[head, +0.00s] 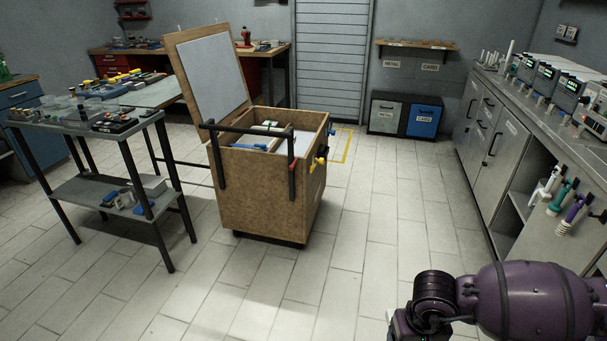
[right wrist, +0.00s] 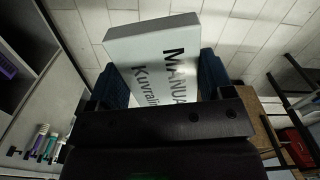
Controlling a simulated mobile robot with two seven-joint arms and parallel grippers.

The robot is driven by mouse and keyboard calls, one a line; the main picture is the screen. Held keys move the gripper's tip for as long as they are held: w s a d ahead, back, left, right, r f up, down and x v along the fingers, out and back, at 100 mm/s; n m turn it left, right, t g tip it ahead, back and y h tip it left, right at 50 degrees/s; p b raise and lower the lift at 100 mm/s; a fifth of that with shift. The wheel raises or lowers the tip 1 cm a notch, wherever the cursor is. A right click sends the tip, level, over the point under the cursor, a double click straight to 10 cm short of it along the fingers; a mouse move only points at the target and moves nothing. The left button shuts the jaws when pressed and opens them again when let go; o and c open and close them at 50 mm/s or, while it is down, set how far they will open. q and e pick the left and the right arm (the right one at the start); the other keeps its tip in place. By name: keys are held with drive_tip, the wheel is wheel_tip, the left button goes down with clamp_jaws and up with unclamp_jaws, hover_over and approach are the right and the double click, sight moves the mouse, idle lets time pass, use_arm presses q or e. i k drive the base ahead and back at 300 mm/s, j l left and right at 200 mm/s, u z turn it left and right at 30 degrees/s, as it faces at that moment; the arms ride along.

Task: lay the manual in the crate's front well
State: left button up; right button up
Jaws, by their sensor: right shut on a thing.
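The crate (head: 262,205) is a wooden box on the floor at the middle of the head view. Its lid (head: 212,70) stands open at the back left, and a dark bar runs along its near side. Dividers split the inside; the front well is largely hidden behind the near wall. In the right wrist view my right gripper (right wrist: 162,78) is shut on the manual (right wrist: 150,55), a pale grey slab marked "MANUAL", with a blue finger pad on each side. The head view shows my right arm at bottom right, well apart from the crate, but not the manual. My left gripper is out of view.
A dark two-shelf cart (head: 85,128) with tools stands left of the crate. A grey counter (head: 540,115) with instruments lines the right wall. Bins (head: 404,114) stand at the back. The tiled floor in front of and right of the crate is clear.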

sight(302, 150)
drive_tip(key=i, duration=0.75)
drive_tip(key=i+u, duration=0.15)
drive_tip(key=i, duration=0.6)
drive_tip(key=i+l, duration=0.2)
drive_tip(key=i, duration=0.55)
drive_tip(key=i+l+u, duration=0.1)
drive_tip(key=i+u, duration=0.15)
drive_tip(key=i, duration=0.25)
drive_tip(key=i+l+u, duration=0.3)
drive_tip(key=i, duration=0.15)
drive_tip(key=j, duration=0.1)
